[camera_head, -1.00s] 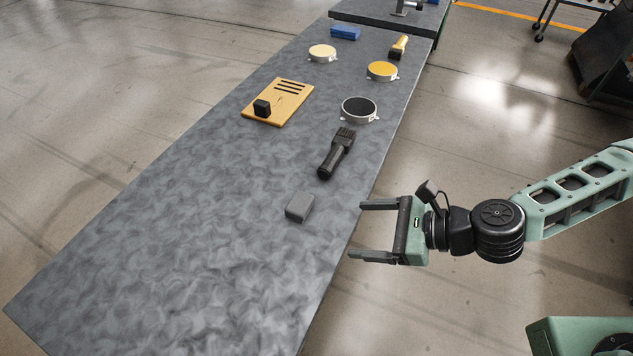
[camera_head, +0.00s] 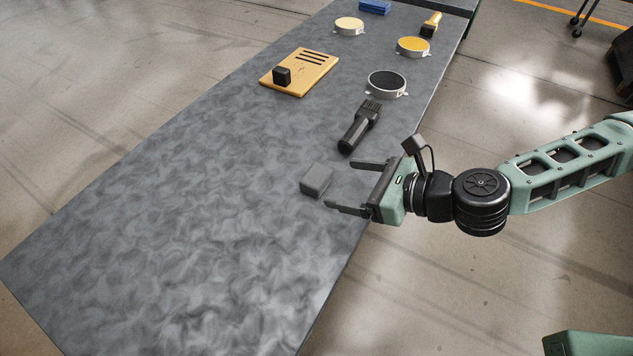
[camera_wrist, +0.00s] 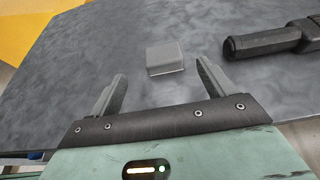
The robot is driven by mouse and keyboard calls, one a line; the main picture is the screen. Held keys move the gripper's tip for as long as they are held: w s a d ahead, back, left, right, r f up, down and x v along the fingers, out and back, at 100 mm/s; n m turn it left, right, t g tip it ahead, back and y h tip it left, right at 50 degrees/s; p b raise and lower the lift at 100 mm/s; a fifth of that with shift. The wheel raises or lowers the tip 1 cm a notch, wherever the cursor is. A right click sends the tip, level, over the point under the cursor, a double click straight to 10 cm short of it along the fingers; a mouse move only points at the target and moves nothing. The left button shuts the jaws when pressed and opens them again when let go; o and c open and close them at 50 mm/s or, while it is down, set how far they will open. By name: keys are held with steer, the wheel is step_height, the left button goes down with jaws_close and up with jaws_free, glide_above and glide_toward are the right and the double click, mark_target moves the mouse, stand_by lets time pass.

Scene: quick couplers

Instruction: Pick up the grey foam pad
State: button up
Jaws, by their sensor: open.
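The grey foam pad (camera_head: 317,180) is a small block lying on the dark grey table, near its right edge. It also shows in the wrist view (camera_wrist: 165,57), ahead of the fingertips and roughly between their lines. My gripper (camera_head: 350,184) is open and empty, with its fingers pointing left toward the pad. In the wrist view both fingers (camera_wrist: 160,78) are spread apart, and the pad lies just beyond them. The fingertips look close to the pad but not around it.
A black-handled brush (camera_head: 360,127) lies just behind the pad. Farther back are a wooden board (camera_head: 312,72) with a black block (camera_head: 282,76), a dark round disc (camera_head: 387,83), a yellow disc (camera_head: 413,46), a cream disc (camera_head: 348,26) and a yellow-handled brush (camera_head: 431,25). The table's front-left (camera_head: 180,260) is clear.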

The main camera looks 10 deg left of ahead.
mark_target(321, 177)
steer(key=x, duration=0.8)
steer(key=shift+w+a+f+p, duration=0.2)
steer(key=shift+w+p, duration=0.1)
steer(key=shift+p, duration=0.1)
steer(key=shift+c, duration=0.3)
steer(key=c, duration=1)
